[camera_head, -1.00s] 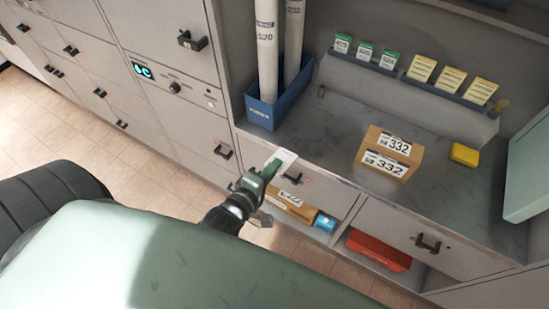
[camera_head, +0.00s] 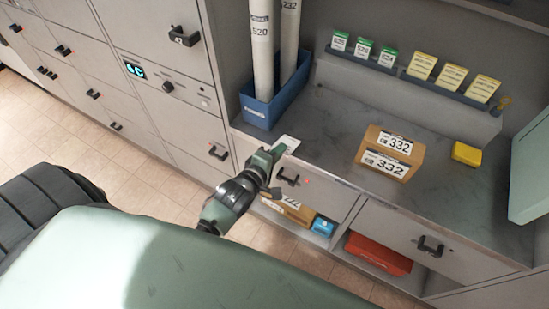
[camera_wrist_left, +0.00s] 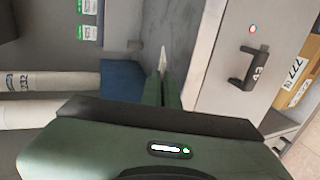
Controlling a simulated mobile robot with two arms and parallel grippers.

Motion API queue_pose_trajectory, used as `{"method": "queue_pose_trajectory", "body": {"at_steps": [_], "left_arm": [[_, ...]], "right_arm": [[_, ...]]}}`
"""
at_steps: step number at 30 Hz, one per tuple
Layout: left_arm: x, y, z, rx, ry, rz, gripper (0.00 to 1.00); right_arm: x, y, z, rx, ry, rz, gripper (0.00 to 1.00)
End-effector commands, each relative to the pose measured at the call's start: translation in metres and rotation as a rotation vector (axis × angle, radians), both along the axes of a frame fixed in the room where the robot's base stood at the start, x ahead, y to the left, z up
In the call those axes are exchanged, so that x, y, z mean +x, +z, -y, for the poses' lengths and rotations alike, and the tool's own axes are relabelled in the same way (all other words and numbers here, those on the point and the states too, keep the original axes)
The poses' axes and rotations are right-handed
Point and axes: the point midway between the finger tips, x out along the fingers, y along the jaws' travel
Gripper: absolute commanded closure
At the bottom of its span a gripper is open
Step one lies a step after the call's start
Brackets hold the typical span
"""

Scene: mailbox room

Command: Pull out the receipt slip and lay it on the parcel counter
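The white receipt slip (camera_head: 289,142) sticks out past the fingertips of my left gripper (camera_head: 277,152), at the front left edge of the grey parcel counter (camera_head: 325,135). In the left wrist view the two green fingers (camera_wrist_left: 163,92) are close together, with the slip (camera_wrist_left: 162,58) between their tips, seen nearly edge-on. My left gripper looks shut on it. The slip shows against the counter top; I cannot tell whether it touches it. My right gripper is not in view.
A blue bin (camera_head: 262,108) with tall tubes stands at the counter's back left. A cardboard parcel (camera_head: 390,154) marked 332 and a yellow box (camera_head: 466,154) stand to the right. The counter between bin and parcel is clear. Drawer handles (camera_head: 288,180) stick out below.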

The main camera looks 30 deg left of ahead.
Motion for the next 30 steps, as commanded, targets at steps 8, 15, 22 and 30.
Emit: {"method": "queue_pose_trajectory", "body": {"at_steps": [8, 15, 22, 30], "left_arm": [[0.027, -0.012, 0.001, 0.000, 0.001, 0.001, 1.00], [0.046, -0.023, 0.001, 0.000, 0.001, 0.000, 1.00], [0.056, -0.027, 0.002, 0.001, 0.001, 0.000, 1.00], [0.058, -0.027, 0.002, 0.001, 0.001, 0.000, 1.00]], "right_arm": [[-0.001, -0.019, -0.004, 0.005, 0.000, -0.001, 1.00], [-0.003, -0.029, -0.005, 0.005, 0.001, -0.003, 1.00], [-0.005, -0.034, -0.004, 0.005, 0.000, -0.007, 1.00], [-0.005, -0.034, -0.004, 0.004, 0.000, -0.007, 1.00]]}}
